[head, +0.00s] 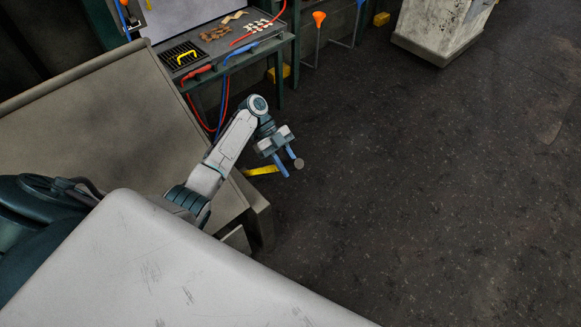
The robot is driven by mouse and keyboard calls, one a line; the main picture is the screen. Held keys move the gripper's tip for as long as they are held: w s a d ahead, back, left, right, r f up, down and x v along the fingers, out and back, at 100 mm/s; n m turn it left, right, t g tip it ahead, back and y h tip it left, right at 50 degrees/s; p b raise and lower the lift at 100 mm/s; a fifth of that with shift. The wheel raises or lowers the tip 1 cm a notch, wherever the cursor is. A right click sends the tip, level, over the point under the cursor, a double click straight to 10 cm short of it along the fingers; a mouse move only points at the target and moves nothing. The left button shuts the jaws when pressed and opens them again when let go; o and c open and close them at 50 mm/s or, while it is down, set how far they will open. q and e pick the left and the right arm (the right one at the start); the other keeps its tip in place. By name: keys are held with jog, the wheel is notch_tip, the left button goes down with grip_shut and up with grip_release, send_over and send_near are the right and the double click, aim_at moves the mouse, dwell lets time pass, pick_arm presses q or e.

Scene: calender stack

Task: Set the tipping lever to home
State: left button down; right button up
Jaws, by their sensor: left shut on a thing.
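The tipping lever (262,170) appears to be the yellow bar that sticks out to the right from the side of the grey machine, low over the floor. A grey round knob (299,163) is in line with its outer end. My left gripper (291,167) reaches down over the lever, with its two blue fingers across the bar near the knob. It is shut on the lever. The fingers hide the stretch of bar between the yellow part and the knob. My right gripper is not in view.
The grey machine's broad sloping panel (125,120) is at the left. Behind it stands a green workbench (284,44) with tools, and red and blue hoses hang below. A scuffed pale bin (440,28) stands at the back. The dark floor (440,190) at the right is clear.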

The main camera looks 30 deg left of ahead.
pick_arm(q)
jog(key=shift+h, duration=0.5)
jog(key=shift+b+v, duration=0.4)
jog(key=shift+v, duration=1.85)
jog(key=shift+d+r, duration=0.1)
jog(key=shift+r, duration=0.1)
